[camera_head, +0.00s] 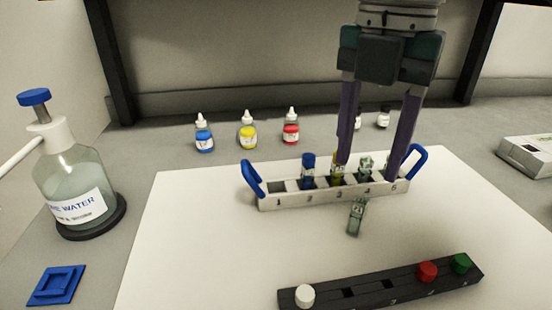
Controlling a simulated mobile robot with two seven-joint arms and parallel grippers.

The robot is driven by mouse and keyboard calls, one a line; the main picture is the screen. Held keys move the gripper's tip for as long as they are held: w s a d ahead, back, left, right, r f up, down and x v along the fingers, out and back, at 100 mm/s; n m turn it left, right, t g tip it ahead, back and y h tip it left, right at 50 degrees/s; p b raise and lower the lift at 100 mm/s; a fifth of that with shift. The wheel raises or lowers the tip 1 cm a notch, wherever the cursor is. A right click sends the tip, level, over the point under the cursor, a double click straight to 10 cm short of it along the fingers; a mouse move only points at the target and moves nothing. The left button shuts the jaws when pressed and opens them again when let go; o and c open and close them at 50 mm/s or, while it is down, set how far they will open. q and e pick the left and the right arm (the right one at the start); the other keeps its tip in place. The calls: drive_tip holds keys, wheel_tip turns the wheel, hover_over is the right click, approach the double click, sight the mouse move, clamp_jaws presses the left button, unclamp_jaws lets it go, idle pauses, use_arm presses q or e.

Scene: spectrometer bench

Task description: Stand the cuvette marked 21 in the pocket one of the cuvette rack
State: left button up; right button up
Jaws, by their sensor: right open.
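The white cuvette rack (310,201) has blue end handles and pockets numbered 1 to 5. Pocket one (278,187), at the left end, is empty. A blue cuvette (308,170) stands in pocket 2, a yellow one (336,170) in pocket 3, partly hidden by a finger, and a clear greenish one (366,166) in pocket 4. Another clear cuvette (356,217) with a small mark is in front of the rack, slightly tilted; its number is too small to read surely. My right gripper (369,173) is open, its fingers either side of the pocket 4 cuvette in this view. My left gripper is not in view.
A dark block (380,287) with white, red and green caps lies in front. Dropper bottles in blue (204,137), yellow (247,133) and red (291,129) stand behind. A water bottle (72,190) and blue square (56,285) are left. The white sheet's left part is clear.

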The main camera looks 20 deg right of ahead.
sight(353, 230)
drive_tip(key=f, duration=0.7)
drive_tip(key=shift+s+a, duration=0.1)
drive_tip(key=shift+s, duration=0.25)
drive_tip(key=shift+c, duration=0.2)
clamp_jaws()
